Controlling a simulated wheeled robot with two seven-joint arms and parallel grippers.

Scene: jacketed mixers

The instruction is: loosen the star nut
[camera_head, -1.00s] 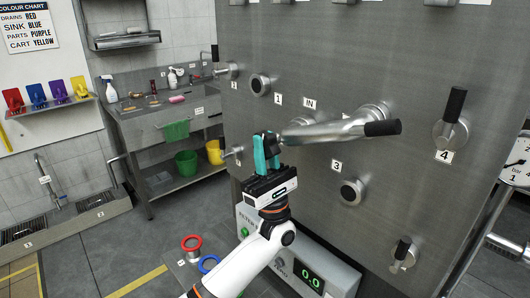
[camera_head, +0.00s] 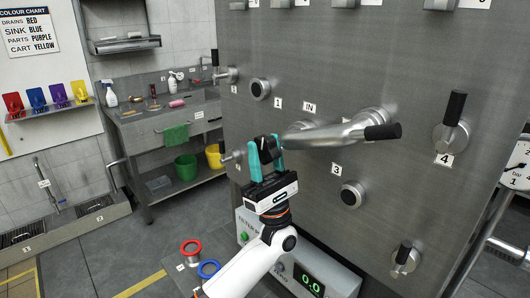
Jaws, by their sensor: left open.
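A dark knob-like piece (camera_head: 267,149), which looks like the star nut, sits at the left end of the bent metal inlet pipe (camera_head: 318,136) on the steel panel. Its lobes are too small to make out. My left gripper (camera_head: 265,150) comes up from below with its teal fingers pointing up. The fingers are open, one on each side of the dark piece. I cannot tell whether either finger touches it. My right gripper is not in view.
A black-gripped lever (camera_head: 382,131) is on the pipe's right. Another lever (camera_head: 452,122) and round fittings (camera_head: 352,194) stick out from the panel. Below stand a box with a 0.0 display (camera_head: 310,281) and red (camera_head: 190,247) and blue (camera_head: 209,268) rings. Open floor lies left.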

